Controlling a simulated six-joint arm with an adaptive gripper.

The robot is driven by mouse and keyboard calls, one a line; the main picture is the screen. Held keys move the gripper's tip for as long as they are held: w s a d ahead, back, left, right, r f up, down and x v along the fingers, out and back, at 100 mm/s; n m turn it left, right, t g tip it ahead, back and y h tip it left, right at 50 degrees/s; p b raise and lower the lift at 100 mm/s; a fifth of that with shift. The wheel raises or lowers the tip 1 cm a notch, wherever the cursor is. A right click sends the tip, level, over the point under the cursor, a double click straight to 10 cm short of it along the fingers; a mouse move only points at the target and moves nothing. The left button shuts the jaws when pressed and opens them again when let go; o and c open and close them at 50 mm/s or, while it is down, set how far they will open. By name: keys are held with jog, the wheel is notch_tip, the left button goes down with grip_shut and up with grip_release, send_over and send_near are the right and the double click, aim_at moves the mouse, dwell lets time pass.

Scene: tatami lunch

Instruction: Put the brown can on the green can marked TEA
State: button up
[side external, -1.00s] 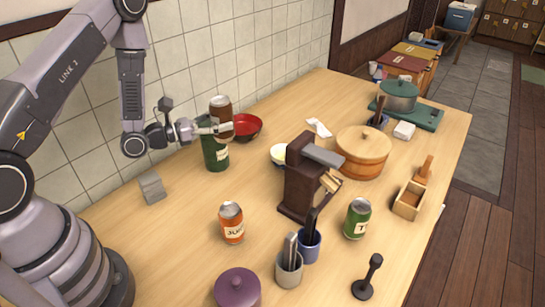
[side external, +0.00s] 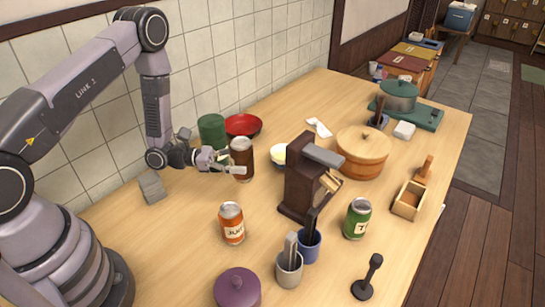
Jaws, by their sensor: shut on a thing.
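The brown can (side external: 242,150) is upright between the fingers of my gripper (side external: 238,170), which is shut on it. The can is left of the dark wooden stand; I cannot tell whether its base touches the table. The green can marked TEA (side external: 357,219) stands upright on the table at right of centre, well away from my gripper. Its label is only partly visible, showing a T, and its silver top is bare.
A taller green canister (side external: 211,128) stands behind my gripper, partly hidden. A dark wooden stand (side external: 300,185) lies between the two cans. An orange can (side external: 231,224), utensil cups (side external: 289,269) and a round wooden tub (side external: 363,152) are nearby. Some table is clear around the TEA can.

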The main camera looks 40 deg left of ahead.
jog(key=w+f, duration=0.3)
jog(key=w+d+f, duration=0.1)
jog(key=w+f, duration=0.2)
jog(key=shift+w+d+f, duration=0.2)
jog(key=shift+w+f, duration=0.05)
jog(key=shift+f, duration=0.1)
jog(key=shift+w+f, duration=0.1)
jog(key=shift+f, duration=1.5)
jog(key=o, duration=1)
jog(key=shift+f, duration=0.1)
